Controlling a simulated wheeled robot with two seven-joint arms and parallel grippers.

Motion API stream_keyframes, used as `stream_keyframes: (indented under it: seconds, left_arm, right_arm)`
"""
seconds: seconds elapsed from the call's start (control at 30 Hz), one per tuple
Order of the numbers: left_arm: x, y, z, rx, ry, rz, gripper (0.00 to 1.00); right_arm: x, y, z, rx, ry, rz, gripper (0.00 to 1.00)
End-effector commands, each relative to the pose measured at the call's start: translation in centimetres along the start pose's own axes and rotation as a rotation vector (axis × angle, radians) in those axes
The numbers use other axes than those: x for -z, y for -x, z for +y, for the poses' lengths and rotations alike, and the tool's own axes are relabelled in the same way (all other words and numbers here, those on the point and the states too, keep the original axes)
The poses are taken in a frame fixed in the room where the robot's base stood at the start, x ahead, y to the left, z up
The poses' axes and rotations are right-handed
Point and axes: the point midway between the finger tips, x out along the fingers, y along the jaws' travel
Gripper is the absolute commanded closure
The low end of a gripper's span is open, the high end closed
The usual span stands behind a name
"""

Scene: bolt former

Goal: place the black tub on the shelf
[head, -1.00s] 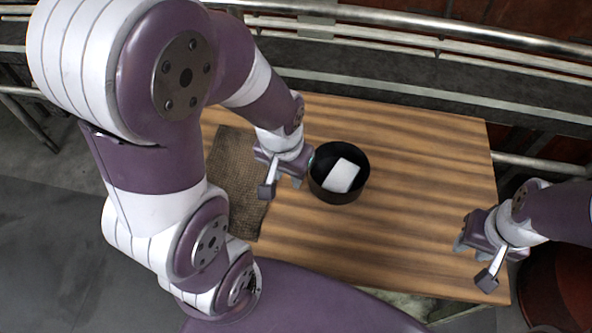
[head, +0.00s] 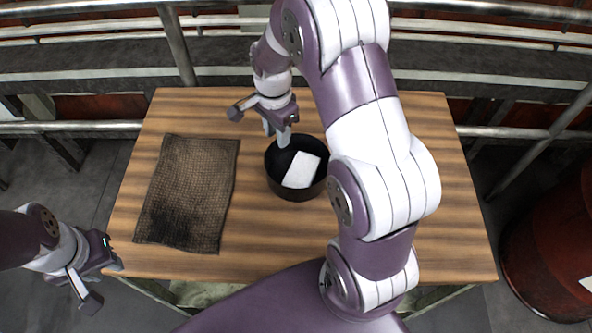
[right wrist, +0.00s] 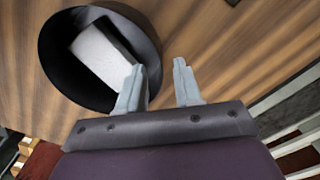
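The black tub (head: 289,186) stands upright on the wooden table, right of the brown mat, with a white block (head: 301,169) tilted inside. My right gripper (head: 279,132) is at the tub's far rim in the head view. In the right wrist view, the fingers of the right gripper (right wrist: 158,75) are apart. One finger overlaps the tub (right wrist: 75,88) and the other is over bare table, with the tub's edge between them in the picture. Contact cannot be told. My left gripper (head: 112,263) is off the table's front left corner, and its opening is unclear.
The woven brown mat (head: 189,192) lies on the left of the table (head: 455,215). Behind the table runs a dark ledge (head: 480,76) with metal rails. A red drum (head: 552,250) stands at the right. The table's right part is clear.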

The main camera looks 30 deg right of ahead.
Motion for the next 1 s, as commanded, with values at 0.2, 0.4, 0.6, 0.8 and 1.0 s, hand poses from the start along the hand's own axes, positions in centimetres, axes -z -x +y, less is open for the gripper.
stream_keyframes:
  seconds: [0.2, 0.4, 0.6, 0.8, 1.0]
  left_arm:
    - [0.0, -0.1, 0.0, 0.0, 0.0, 0.0, 0.67]
    - [0.0, -0.2, 0.0, 0.0, 0.0, 0.0, 0.67]
    - [0.0, -0.2, 0.0, 0.0, 0.0, 0.0, 0.67]
    - [0.0, -0.2, 0.0, 0.0, 0.0, 0.0, 0.67]
    - [0.0, -0.2, 0.0, 0.0, 0.0, 0.0, 0.67]
  right_arm:
    - [-0.5, -3.5, 0.2, -0.003, 0.002, -0.001, 0.66]
    - [-0.5, -5.7, 0.2, 0.001, 0.002, 0.0, 0.66]
    - [-0.5, -5.7, 0.2, 0.002, 0.002, 0.0, 0.72]
    - [-0.5, -5.7, 0.2, 0.002, 0.003, 0.001, 1.0]
    - [-0.5, -5.6, 0.1, 0.003, 0.003, 0.001, 1.0]
